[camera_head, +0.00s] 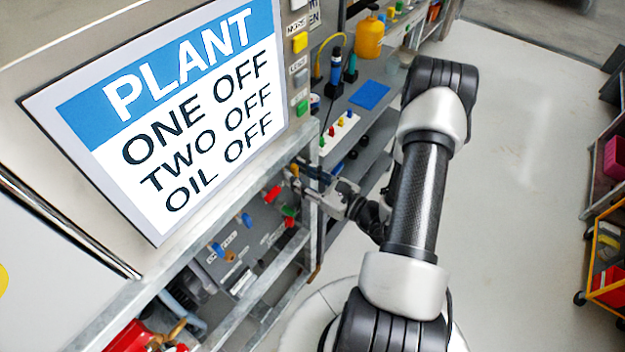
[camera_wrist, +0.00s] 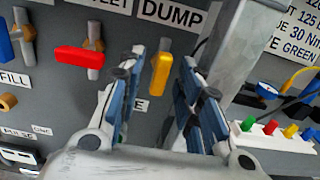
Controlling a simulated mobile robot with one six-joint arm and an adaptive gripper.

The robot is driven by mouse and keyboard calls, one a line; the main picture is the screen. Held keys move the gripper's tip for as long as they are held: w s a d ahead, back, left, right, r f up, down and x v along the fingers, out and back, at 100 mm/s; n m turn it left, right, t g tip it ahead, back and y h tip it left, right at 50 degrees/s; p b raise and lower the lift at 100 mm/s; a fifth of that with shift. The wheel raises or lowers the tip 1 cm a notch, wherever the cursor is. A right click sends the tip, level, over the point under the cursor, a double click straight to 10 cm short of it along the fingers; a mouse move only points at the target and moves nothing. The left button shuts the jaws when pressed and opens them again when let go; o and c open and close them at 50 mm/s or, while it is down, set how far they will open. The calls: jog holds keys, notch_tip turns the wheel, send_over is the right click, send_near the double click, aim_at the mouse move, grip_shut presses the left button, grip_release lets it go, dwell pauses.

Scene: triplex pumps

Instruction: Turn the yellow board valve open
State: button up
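In the wrist view the yellow valve handle (camera_wrist: 161,70) stands upright with a slight tilt, on the grey board below the DUMP label. My gripper (camera_wrist: 163,78) is open, with one blue-padded finger on each side of the yellow handle in the picture. A gap shows between the handle and each finger; I cannot tell how far the tips are from it in depth. The lower end of the handle and its stem are hard to make out. In the head view my gripper (camera_head: 312,172) is at the board beside the frame, and the yellow handle is mostly obscured there.
A red valve handle (camera_wrist: 80,57) lies horizontal to the left, with a blue handle (camera_wrist: 4,45) beyond it. A steel post (camera_wrist: 232,50) stands close on the right. A white block with coloured pegs (camera_wrist: 272,138) sits past it. Floor (camera_head: 520,150) is clear at right.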

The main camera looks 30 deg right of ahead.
jog(key=v, duration=1.1)
jog(key=shift+s, duration=0.35)
jog(key=shift+r, duration=0.1)
jog(key=s+a+r+n+g+y+p, duration=0.1)
jog(key=s+a+r+n+g+y, duration=0.1)
jog(key=a+r+n+g, duration=0.5)
jog(key=s+a+r+n+g+y, duration=0.1)
jog(key=a+r+n+g+y, duration=0.1)
jog(key=a+n+g, duration=0.55)
jog(key=d+r+n+h, duration=0.6)
jog(key=r+n+h, duration=0.3)
jog(key=n, duration=0.4)
jog(key=s+a+r+n+t+h+b, duration=0.1)
jog(key=s+a+r+n, duration=0.3)
jog(key=a, duration=0.4)
jog(key=shift+s+a+t, duration=0.2)
jog(key=shift+s+t, duration=0.35)
jog(key=shift+s, duration=0.25)
